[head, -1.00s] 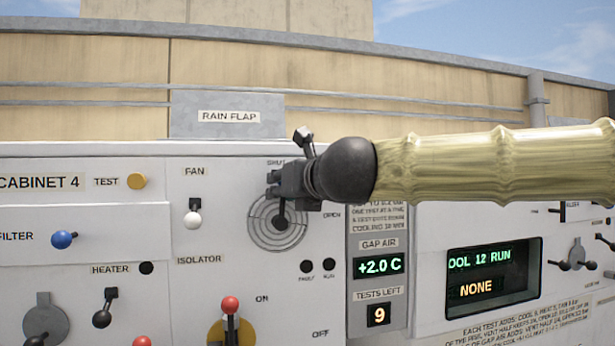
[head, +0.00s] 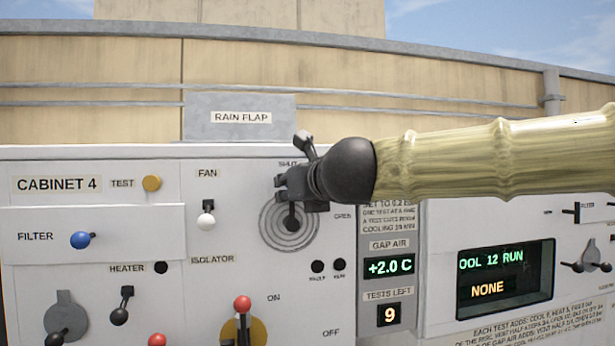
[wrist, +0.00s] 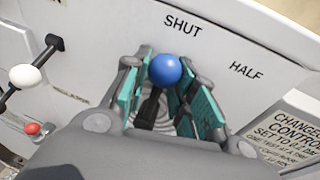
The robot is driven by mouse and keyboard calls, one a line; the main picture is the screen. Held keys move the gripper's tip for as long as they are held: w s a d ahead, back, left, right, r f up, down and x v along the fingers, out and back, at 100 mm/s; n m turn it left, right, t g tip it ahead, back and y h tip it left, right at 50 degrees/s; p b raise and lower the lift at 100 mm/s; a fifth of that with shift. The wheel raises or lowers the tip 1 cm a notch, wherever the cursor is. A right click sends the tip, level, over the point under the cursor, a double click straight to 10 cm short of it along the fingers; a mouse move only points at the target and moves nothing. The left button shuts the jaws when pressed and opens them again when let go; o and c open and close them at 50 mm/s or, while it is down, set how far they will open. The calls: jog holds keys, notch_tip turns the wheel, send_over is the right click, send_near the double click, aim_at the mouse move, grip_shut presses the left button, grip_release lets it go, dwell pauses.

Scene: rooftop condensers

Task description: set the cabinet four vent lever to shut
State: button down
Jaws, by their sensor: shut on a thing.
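The vent lever has a blue ball knob (wrist: 165,70) on a dark stem, seen in the wrist view. It points up towards the SHUT label, to the left of HALF. My gripper (wrist: 168,88) is shut on the knob, with a teal pad on either side. In the head view my gripper (head: 292,184) covers the knob and part of the SHUT label. The round ringed vent plate (head: 289,240) and the lever's dark hub show below it. The CABINET 4 label (head: 57,184) is on the left of the same panel. Whether the lever sits exactly at SHUT is hard to tell.
A white-knobbed fan switch (head: 206,220) is left of the vent, and a red-knobbed isolator lever (head: 242,304) is below it. A display (head: 389,266) reads +2.0 C gap air. A grey rain flap (head: 240,117) stands above the panel.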

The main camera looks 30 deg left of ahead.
jog(key=shift+s+a+f, duration=0.1)
jog(key=shift+a+f, duration=0.05)
jog(key=shift+f, duration=0.3)
jog(key=c, duration=1.2)
grip_release()
jog(key=shift+r, duration=0.1)
jog(key=shift+s+d+r, duration=0.15)
jog(key=shift+d+r, duration=0.05)
jog(key=shift+d, duration=0.1)
